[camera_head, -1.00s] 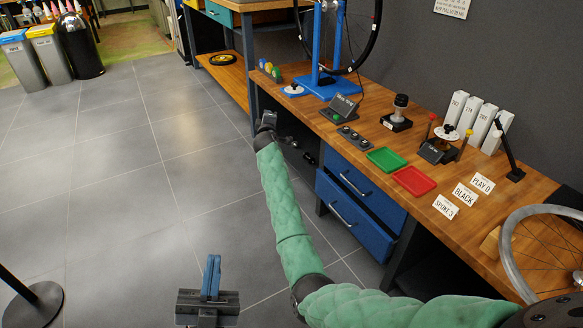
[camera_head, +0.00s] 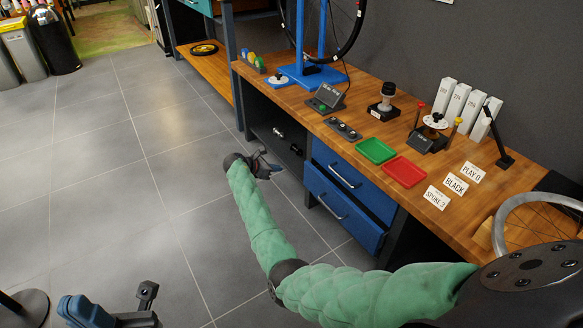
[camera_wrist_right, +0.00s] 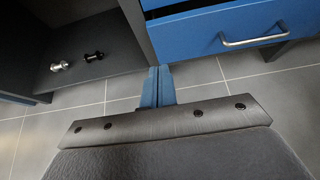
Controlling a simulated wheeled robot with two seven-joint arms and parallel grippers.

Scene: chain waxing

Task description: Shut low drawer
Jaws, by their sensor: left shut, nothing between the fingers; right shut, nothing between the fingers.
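The low drawer (camera_head: 343,213) is the lower of two blue drawers under the workbench. It has a bar handle, and its front stands out a little from the upper drawer (camera_head: 352,181). In the right wrist view the low drawer's front (camera_wrist_right: 240,30) is at the upper right. My right gripper (camera_head: 265,167) is shut and empty, left of the drawers and apart from them; its blue fingers (camera_wrist_right: 157,86) show in the wrist view, pointing at the cabinet's dark upright. My left gripper (camera_head: 82,312) is shut and empty at the bottom left, far from the drawers.
The open shelf (camera_head: 275,137) left of the drawers holds small dark and silver parts. The wooden benchtop (camera_head: 295,98) carries a green tray (camera_head: 376,150), a red tray (camera_head: 404,171), signs and tools. The tiled floor (camera_head: 150,180) left of the bench is clear. A black round stand (camera_head: 28,308) is at the lower left.

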